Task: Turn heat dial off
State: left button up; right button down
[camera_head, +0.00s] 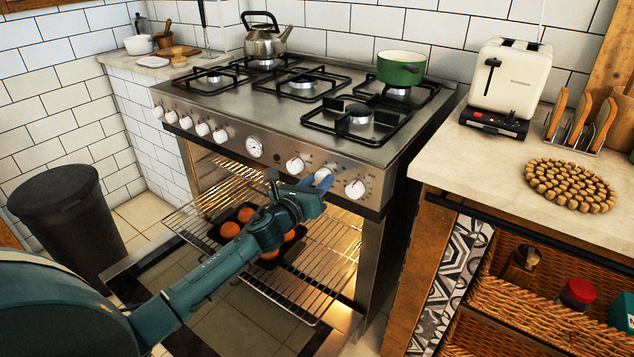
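The stove's steel front panel (275,160) carries a row of white dials. Several sit on the left, a gauge-like round one (254,147) is in the middle, and others are on the right, including one dial (295,165) left of my gripper and one (355,188) right of it. My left gripper (322,182) is up against the panel at a dial (323,174) between these two, which it partly hides. Its blue fingertips are at that dial; whether they are closed on it I cannot tell. Which dial sets the heat is not readable. My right gripper is not in view.
The oven door is down, with a wire rack (312,285) pulled out below my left arm, holding a dark tray of round orange-brown food (230,230). A kettle (264,40) and green pot (401,68) stand on the hob. A counter (480,150) with a toaster (510,77) is right.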

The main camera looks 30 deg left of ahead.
pick_arm(q)
jog(key=c, duration=0.4)
